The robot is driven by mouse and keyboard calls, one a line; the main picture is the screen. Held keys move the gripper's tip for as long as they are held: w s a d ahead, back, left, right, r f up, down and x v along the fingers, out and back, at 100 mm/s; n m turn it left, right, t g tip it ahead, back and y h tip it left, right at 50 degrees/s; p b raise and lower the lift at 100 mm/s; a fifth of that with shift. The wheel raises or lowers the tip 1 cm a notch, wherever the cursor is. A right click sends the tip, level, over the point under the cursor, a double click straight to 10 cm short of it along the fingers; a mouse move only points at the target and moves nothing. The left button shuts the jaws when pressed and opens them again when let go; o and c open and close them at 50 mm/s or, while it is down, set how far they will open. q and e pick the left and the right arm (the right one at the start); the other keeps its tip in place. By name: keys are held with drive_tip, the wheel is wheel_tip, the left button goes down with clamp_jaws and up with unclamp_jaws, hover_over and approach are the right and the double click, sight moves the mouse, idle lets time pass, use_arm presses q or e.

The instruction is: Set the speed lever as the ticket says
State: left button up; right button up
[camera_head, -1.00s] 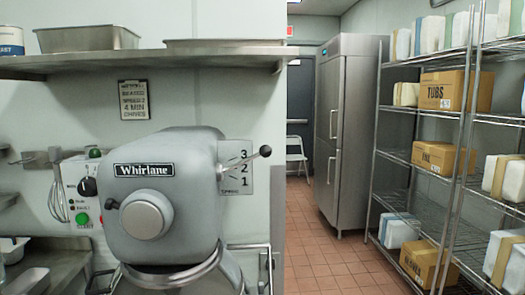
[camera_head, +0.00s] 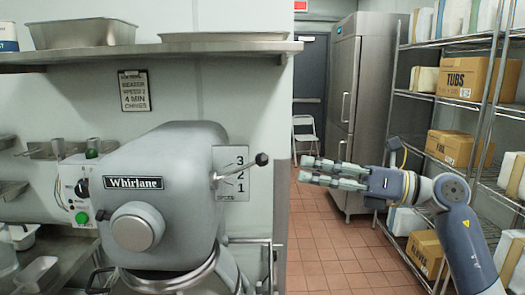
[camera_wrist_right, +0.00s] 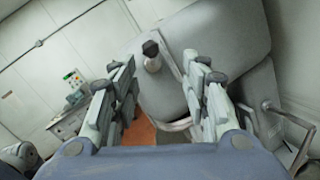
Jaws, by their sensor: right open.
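The grey Whirlane mixer (camera_head: 165,205) stands at the left. Its speed lever, a rod with a black knob (camera_head: 262,159), slopes up to the right across the number plate (camera_head: 231,187) marked 3, 2, 1. The rod crosses around the 3 and 2; I cannot tell its exact setting. The ticket (camera_head: 134,91) hangs on the wall and appears to read beater, speed 2, 4 min. My right gripper (camera_head: 309,171) is open and empty, right of the knob with a gap between. In the right wrist view the knob (camera_wrist_right: 150,49) shows between the fingers. My left gripper is out of view.
A shelf (camera_head: 170,49) with metal pans runs above the mixer. A control box (camera_head: 80,190) with a green button is left of the mixer. A wire rack (camera_head: 471,111) with boxes stands at the right, a steel fridge (camera_head: 352,110) behind. The floor between is clear.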

sight(267, 157)
drive_tip(key=shift+n+h, duration=0.3)
drive_tip(key=shift+n, duration=0.3)
drive_tip(key=p+x, duration=0.1)
drive_tip(key=x, duration=0.2)
drive_tip(key=r+p+x, duration=0.1)
drive_tip(key=p+x, duration=0.1)
drive_tip(key=x, duration=0.1)
drive_tip(key=s+r+p+x, duration=0.1)
drive_tip(key=x, duration=0.2)
drive_tip(key=shift+a, duration=0.45)
drive_tip(key=shift+w+a+f+p, duration=0.15)
drive_tip(key=shift+a+p, duration=0.15)
drive_tip(key=shift+a, duration=0.1)
clamp_jaws()
drive_tip(key=shift+f, duration=0.1)
